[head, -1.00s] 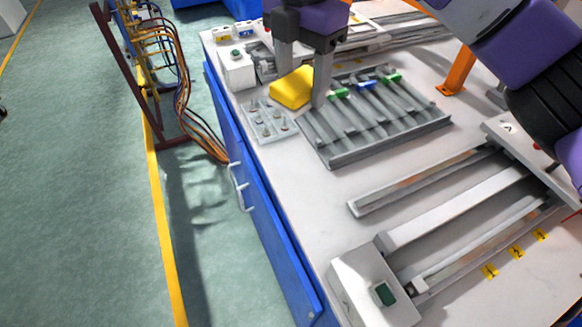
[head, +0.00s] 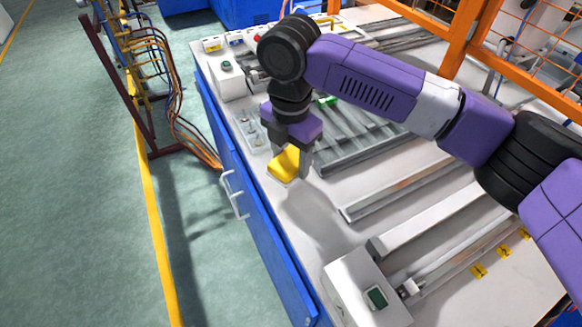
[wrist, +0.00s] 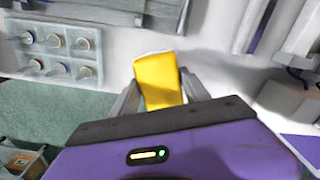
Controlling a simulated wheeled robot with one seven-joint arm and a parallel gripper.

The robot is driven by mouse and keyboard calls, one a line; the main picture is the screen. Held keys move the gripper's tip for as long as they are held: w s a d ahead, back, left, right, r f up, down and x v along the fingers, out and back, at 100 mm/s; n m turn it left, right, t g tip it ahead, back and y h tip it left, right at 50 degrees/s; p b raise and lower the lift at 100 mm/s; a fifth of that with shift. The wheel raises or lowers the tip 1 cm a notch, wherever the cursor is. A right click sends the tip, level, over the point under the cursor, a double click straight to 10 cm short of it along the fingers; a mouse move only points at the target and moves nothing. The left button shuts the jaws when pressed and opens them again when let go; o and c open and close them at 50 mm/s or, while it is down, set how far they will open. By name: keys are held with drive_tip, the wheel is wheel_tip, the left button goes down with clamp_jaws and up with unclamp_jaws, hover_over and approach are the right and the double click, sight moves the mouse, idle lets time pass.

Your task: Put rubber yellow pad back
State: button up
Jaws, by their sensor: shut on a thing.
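The yellow rubber pad (head: 285,165) is between the fingers of my gripper (head: 290,160), near the front left edge of the white table (head: 310,210). My gripper is shut on it. The wrist view also shows the pad (wrist: 158,80), gripped between the two grey fingers (wrist: 160,92). The pad appears held above the tabletop, with a shadow below it, but the exact gap is hard to tell.
A small tray with several round pegs (head: 250,130) lies behind the gripper; it also shows in the wrist view (wrist: 55,52). A slotted grey rack (head: 365,150) is to the right. A white box with a green button (head: 365,295) stands in front. Bare table lies between.

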sight(291, 171)
drive_tip(key=shift+f, duration=1.9)
drive_tip(key=o, duration=1.3)
drive_tip(key=shift+f, duration=0.1)
wheel_tip(291, 171, up, 12)
drive_tip(key=shift+r+b, duration=0.15)
drive_tip(key=shift+b, duration=0.7)
drive_tip(key=shift+r, duration=0.1)
